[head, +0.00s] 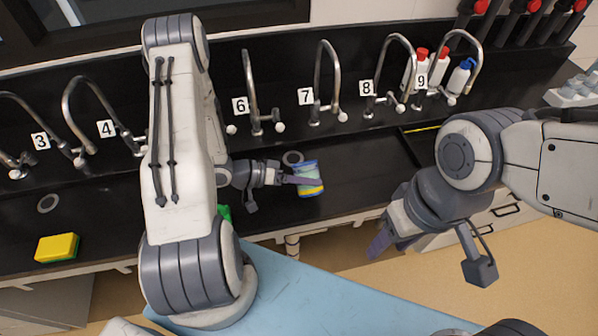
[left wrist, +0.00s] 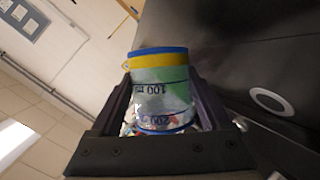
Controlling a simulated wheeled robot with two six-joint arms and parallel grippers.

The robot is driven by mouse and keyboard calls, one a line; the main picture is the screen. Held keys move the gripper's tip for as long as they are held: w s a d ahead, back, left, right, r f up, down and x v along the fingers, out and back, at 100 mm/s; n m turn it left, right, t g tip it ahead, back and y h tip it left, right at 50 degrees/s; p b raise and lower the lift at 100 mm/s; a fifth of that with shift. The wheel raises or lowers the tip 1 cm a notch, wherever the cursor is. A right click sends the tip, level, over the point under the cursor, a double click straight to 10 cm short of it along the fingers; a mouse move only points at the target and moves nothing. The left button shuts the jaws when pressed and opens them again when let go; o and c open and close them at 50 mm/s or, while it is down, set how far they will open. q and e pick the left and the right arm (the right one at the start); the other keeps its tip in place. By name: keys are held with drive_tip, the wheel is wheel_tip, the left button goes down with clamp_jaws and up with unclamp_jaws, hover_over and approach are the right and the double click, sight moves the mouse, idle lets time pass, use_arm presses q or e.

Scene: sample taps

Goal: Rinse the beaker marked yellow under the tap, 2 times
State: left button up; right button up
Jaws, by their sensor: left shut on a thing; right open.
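The beaker with a yellow band (head: 309,181) is clear with blue edges. No stream shows. My right gripper (head: 380,243) is open and empty, in front of the counter.
More numbered taps line the back, including tap 4 (head: 75,105), tap 8 (head: 400,65) and tap 9 (head: 465,55). A yellow sponge (head: 57,247) lies at the left. Bottles (head: 459,77) stand at back right. A pale blue surface (head: 300,298) is in front.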

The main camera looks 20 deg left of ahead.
use_arm(q)
drive_tip(key=shift+r+n+h+p, duration=0.3)
drive_tip(key=shift+r+n+h, duration=0.05)
drive_tip(key=shift+n+h, duration=0.05)
idle(0.5)
drive_tip(key=shift+w+a+f+n+g+h+b, duration=0.1)
drive_tip(key=shift+f+n+g+h+b, duration=0.55)
drive_tip(key=shift+n+b, duration=0.5)
idle(1.5)
drive_tip(key=shift+w+a+r+n+g+h+p, duration=0.25)
drive_tip(key=shift+w+a+r+n+h+p, duration=0.2)
drive_tip(key=shift+w+n+p, duration=0.2)
idle(0.7)
drive_tip(key=shift+w+a+f+n+h+b, duration=0.1)
drive_tip(key=shift+a+f+n+h+b, duration=0.15)
drive_tip(key=shift+f+n, duration=0.3)
idle(0.8)
drive_tip(key=shift+w+r+n+h, duration=0.1)
drive_tip(key=shift+r+n+h, duration=0.15)
drive_tip(key=shift+n, duration=0.1)
idle(0.3)
